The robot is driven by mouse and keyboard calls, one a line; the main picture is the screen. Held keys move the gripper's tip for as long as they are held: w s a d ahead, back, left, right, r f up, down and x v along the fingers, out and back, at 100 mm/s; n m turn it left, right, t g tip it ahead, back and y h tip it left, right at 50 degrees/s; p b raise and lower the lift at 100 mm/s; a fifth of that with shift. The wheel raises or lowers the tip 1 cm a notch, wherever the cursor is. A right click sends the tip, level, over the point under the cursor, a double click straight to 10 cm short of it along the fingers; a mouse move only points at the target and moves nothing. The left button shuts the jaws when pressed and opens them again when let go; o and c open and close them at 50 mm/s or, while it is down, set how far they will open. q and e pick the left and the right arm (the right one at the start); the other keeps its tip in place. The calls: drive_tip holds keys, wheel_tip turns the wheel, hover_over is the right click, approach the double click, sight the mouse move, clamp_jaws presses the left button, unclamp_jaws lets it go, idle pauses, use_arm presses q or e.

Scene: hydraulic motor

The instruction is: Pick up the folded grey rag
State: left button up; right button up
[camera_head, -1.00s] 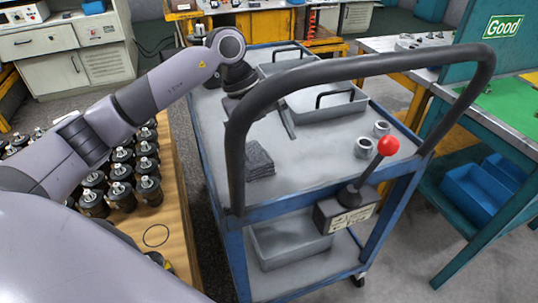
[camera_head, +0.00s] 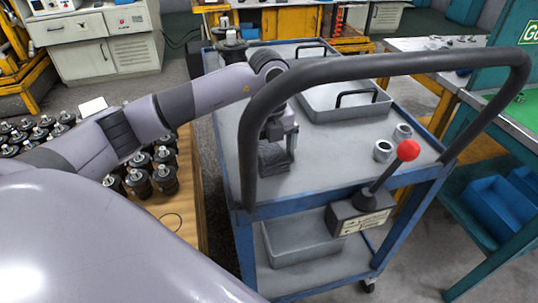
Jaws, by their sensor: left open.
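The folded grey rag (camera_head: 271,155) lies on the grey top of the blue cart (camera_head: 330,163), inside the cart's black push handle. My left gripper (camera_head: 280,150) reaches in from the left, behind the handle, and points down at the rag. One finger shows beside the rag's right side. The gripper is open; it partly covers the rag, and I cannot tell whether the fingers touch it. My right gripper is not in view.
The black handle (camera_head: 390,66) arches in front of the arm. Black cylindrical parts (camera_head: 166,180) crowd the wooden table at left.

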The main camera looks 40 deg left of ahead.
sight(269, 150)
use_arm(q)
drive_tip(key=c, duration=1.1)
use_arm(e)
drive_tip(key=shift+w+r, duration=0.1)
use_arm(q)
drive_tip(key=shift+o, duration=0.2)
drive_tip(key=shift+r, duration=0.2)
wheel_tip(269, 150, up, 20)
drive_tip(key=p, duration=0.4)
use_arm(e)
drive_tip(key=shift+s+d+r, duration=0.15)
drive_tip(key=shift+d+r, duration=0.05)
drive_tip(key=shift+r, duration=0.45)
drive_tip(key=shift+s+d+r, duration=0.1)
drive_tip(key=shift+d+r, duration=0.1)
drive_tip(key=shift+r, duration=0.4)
use_arm(q)
drive_tip(key=shift+f, duration=0.15)
drive_tip(key=shift+o, duration=1.1)
drive_tip(key=shift+c, duration=0.5)
